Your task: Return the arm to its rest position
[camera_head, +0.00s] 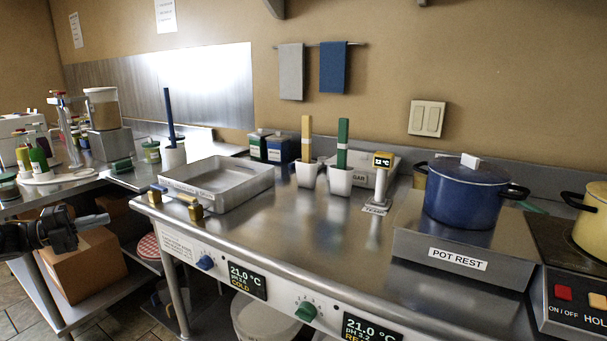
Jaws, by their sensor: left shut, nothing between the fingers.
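My left gripper (92,220) comes in from the left edge, its dark arm low in the picture. Its fingers are shut and hold nothing. It hangs in front of the left shelving, left of the steel counter (270,228) and apart from it. A cardboard box (85,268) shows behind and below it on the lower shelf. My right gripper is not in view.
A metal tray (218,183) and brass-coloured fittings sit at the counter's left end. White holders with yellow (306,135) and green (343,142) handles stand mid-counter. A blue pot (462,195) sits on the pot rest (458,260). The counter's front middle is clear.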

